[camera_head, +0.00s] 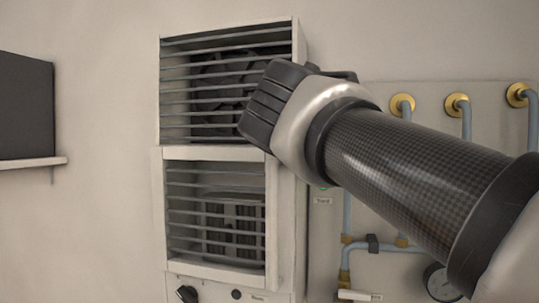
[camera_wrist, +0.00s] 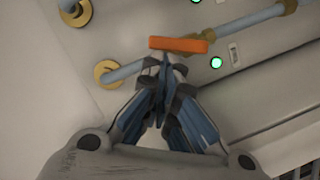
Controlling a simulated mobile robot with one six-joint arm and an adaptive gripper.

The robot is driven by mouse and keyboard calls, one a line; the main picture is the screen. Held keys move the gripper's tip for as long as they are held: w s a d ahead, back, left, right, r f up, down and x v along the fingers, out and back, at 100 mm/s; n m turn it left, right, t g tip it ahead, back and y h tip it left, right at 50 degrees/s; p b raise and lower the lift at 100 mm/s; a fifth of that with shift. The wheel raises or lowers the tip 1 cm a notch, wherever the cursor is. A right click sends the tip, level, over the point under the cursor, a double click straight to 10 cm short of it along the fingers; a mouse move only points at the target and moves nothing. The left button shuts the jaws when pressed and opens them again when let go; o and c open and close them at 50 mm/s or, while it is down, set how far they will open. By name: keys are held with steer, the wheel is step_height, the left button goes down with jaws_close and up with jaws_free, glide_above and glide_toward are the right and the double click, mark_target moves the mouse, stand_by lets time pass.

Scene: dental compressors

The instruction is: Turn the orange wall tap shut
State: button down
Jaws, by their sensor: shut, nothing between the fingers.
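The orange wall tap's handle (camera_wrist: 180,45) shows in the wrist view as a short flat bar, lying nearly crosswise in the picture. It sits by a blue-grey pipe with brass fittings. My gripper (camera_wrist: 166,88) is shut and empty, its fingertips just below the handle in the picture. I cannot tell whether they touch it. In the head view my arm covers this part of the wall panel, and neither the tap handle nor my gripper's fingers can be seen.
A louvred compressor cabinet (camera_head: 285,215) stands left of the pipe panel. The panel carries blue pipes (camera_head: 346,215), brass flanges (camera_head: 402,104), a gauge (camera_head: 436,281) and a lit green lamp (camera_wrist: 216,63) close to the handle. A shelf (camera_head: 30,162) is at far left.

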steer(key=d+m+y+b, duration=0.1)
steer(key=m, duration=0.1)
steer(key=s+d+m+y+b, duration=0.1)
steer(key=d+m, duration=0.1)
steer(key=m, duration=0.1)
steer(key=d+f+m+y+b, duration=0.1)
steer(key=m+b, duration=0.1)
steer(key=m, duration=0.1)
steer(key=shift+s+d, duration=0.25)
steer(key=shift+d, duration=0.1)
stand_by(0.4)
steer(key=shift+s, duration=0.15)
stand_by(0.4)
